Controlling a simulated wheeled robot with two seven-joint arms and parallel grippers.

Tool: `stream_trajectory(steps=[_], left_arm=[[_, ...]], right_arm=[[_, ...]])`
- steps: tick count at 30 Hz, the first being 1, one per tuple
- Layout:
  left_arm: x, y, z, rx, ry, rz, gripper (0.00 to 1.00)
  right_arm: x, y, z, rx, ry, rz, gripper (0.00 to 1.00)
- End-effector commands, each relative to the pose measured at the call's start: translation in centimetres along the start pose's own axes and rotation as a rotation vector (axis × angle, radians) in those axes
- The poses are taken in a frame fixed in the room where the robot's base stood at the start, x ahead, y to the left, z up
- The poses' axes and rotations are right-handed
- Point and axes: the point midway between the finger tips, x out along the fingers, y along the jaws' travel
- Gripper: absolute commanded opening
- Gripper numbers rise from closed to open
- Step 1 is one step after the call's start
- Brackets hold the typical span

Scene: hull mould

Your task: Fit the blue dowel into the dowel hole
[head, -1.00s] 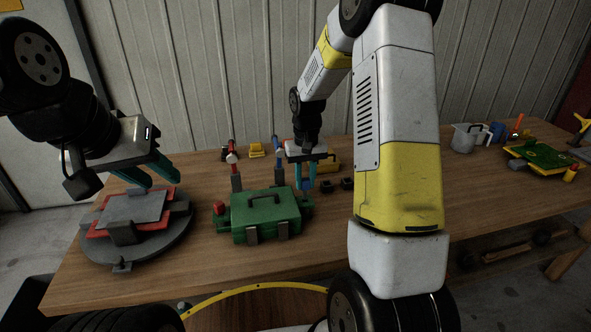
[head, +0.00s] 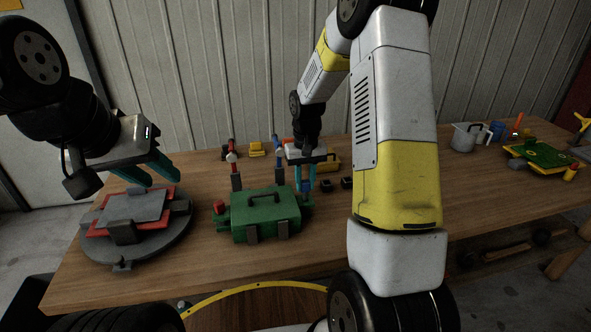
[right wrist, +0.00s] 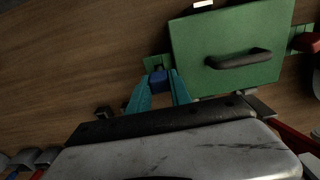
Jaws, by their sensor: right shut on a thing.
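The green mould box (head: 265,215) with a dark handle stands on the table left of the middle. In the right wrist view its lid (right wrist: 230,55) fills the upper right, with a small green tab (right wrist: 152,62) at its side. My right gripper (head: 305,184) is at the box's right end, its teal fingers shut on the blue dowel (right wrist: 158,77). The dowel is at the tab, partly covering it; I cannot tell whether it is in the hole, which is hidden. My left gripper (head: 158,178) is open and empty, above the grey and red mould on the left.
A round grey turntable (head: 175,250) bears the grey and red mould (head: 133,207). Red (head: 233,158) and blue-handled (head: 279,155) clamps rise behind the green box. Small black blocks (head: 326,185) lie to its right. A jug (head: 464,138) and green tray (head: 540,153) stand far right.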

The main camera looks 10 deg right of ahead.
Motion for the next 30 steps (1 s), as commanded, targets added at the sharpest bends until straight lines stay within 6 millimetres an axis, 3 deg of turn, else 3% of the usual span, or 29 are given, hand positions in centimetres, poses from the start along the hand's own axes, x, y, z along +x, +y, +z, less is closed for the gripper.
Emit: stream_trajectory(steps=[30], left_arm=[[0.0, 0.0, 0.0, 0.0, 0.0, 0.0, 0.36]], right_arm=[[2.6, 0.0, 0.0, 0.0, -0.001, 0.001, 0.0]])
